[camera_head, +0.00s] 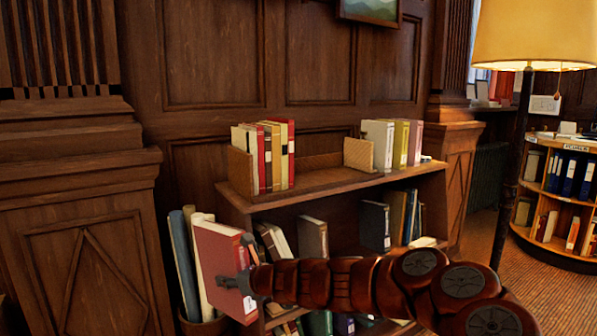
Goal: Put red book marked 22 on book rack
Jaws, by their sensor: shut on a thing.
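A large red book (217,262) is held upright at the left front of the wooden book rack (318,183). Its red cover faces me, and no number on it is readable. My gripper (240,282) is shut on the right edge of the red book. My dark red, jointed arm reaches in from the lower right and hides part of the lower shelves. The rack's top shelf holds several upright books (268,157) on the left and several more (397,143) on the right.
A tan bookend (358,154) stands on the top shelf, with bare shelf to its left. Rolled papers (184,252) stand in a bin left of the rack. A floor lamp (521,130) stands at the right, before a curved bookcase (560,200).

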